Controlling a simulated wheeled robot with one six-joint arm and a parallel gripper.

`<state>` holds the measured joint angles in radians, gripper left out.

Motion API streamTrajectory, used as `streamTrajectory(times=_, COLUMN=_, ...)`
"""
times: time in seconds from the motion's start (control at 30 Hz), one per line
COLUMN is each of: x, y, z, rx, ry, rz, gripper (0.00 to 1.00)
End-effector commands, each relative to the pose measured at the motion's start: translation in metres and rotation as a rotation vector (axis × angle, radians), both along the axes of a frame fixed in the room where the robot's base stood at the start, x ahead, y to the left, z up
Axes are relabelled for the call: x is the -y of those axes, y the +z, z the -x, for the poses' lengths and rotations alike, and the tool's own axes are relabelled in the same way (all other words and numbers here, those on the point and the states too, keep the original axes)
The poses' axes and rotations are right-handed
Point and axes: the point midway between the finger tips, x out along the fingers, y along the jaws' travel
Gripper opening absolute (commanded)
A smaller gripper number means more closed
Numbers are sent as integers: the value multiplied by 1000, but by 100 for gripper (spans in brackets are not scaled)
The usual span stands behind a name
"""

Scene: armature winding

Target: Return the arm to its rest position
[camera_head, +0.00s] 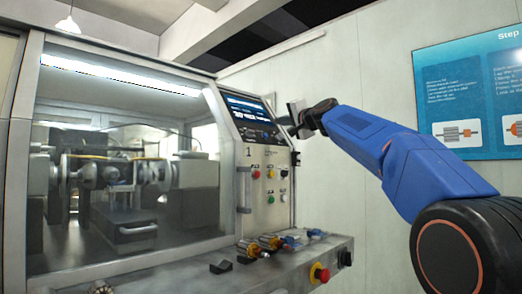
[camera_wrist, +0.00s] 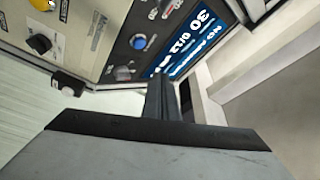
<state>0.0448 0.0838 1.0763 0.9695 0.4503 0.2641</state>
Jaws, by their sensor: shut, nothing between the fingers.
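My blue arm (camera_head: 385,145) reaches in from the right in the head view. It stretches up and left toward the machine's control panel. My gripper (camera_head: 292,117) is small at the panel's right edge, and its fingers are hard to make out there. In the wrist view my gripper (camera_wrist: 168,97) shows as dark fingers held together, with nothing between them. The control panel (camera_wrist: 115,40) fills the upper part of that view, with its lit screen beyond the fingertips. I cannot tell whether the fingers touch the panel.
The winding machine (camera_head: 125,75) has a closed glass front. Its front ledge (camera_head: 180,275) carries several armatures (camera_head: 270,241) and a red emergency button (camera_head: 319,273). A blue poster (camera_head: 470,95) hangs on the right wall. The wall between panel and poster is clear apart from my arm.

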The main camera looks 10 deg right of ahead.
Motion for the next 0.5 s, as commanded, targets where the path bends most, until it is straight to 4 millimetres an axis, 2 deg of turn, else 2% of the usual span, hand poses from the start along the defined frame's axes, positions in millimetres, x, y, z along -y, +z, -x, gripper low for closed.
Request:
streamTrajectory(times=0.17, x=0, y=-1, z=0, rx=-1, ry=0, rz=1, gripper=0)
streamTrajectory(times=0.27, x=-1, y=-7, z=6, rx=-13, ry=0, rz=18, gripper=0)
streamTrajectory(times=0.37, x=-4, y=-27, z=21, rx=-46, ry=-1, rz=70, gripper=0)
streamTrajectory(times=0.47, x=-7, y=-61, z=44, rx=-100, ry=1, rz=151, gripper=0)
streamTrajectory(times=0.5, x=-9, y=-78, z=56, rx=-127, ry=3, rz=188, gripper=0)
